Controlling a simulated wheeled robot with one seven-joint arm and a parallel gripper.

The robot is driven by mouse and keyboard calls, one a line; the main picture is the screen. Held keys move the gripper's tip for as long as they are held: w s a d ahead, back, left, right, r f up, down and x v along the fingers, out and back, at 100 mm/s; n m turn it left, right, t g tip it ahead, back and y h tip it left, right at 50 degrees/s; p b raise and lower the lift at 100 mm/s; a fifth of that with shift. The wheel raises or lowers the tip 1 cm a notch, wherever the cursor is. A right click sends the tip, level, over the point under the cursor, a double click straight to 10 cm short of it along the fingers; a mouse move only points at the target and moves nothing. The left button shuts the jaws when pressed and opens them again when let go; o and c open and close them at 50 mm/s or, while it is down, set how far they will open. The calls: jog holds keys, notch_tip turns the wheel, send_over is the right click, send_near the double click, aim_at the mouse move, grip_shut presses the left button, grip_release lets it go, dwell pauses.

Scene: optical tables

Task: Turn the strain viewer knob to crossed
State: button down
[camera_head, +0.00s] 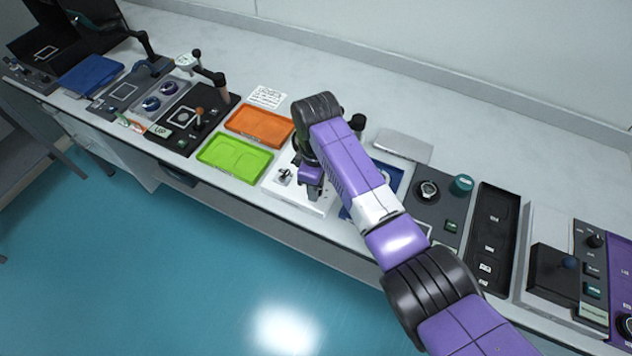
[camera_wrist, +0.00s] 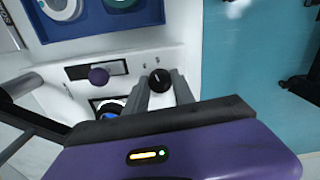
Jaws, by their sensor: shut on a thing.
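The strain viewer seems to be the white instrument (camera_head: 278,190) in the middle of the bench, partly hidden by my arm in the head view. Its white panel (camera_wrist: 130,65) fills the left of the wrist view. A round black knob (camera_wrist: 159,78) on that panel sits between my gripper's fingertips (camera_wrist: 160,86), near the panel's edge. My gripper is shut on the knob. Small dark marks show on the panel beside the knob, too small to read. In the head view my gripper (camera_head: 311,188) points down at the white instrument.
A purple knob (camera_wrist: 98,76) by a dark slot is left of the gripped knob. A blue tray (camera_wrist: 95,12) lies beyond. Green (camera_head: 232,162) and orange (camera_head: 262,122) trays lie left of the instrument; a dark panel (camera_head: 425,205) stands right. The floor lies past the bench front.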

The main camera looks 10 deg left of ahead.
jog(key=shift+r+m+p, duration=0.1)
jog(key=shift+m+p, duration=0.35)
jog(key=shift+m, duration=1.15)
jog(key=c, duration=1.1)
grip_release()
jog(key=shift+o, duration=0.2)
jog(key=shift+r, duration=0.1)
notch_tip(320, 180, up, 8)
jog(key=shift+f+b, duration=0.2)
jog(key=shift+b, duration=0.2)
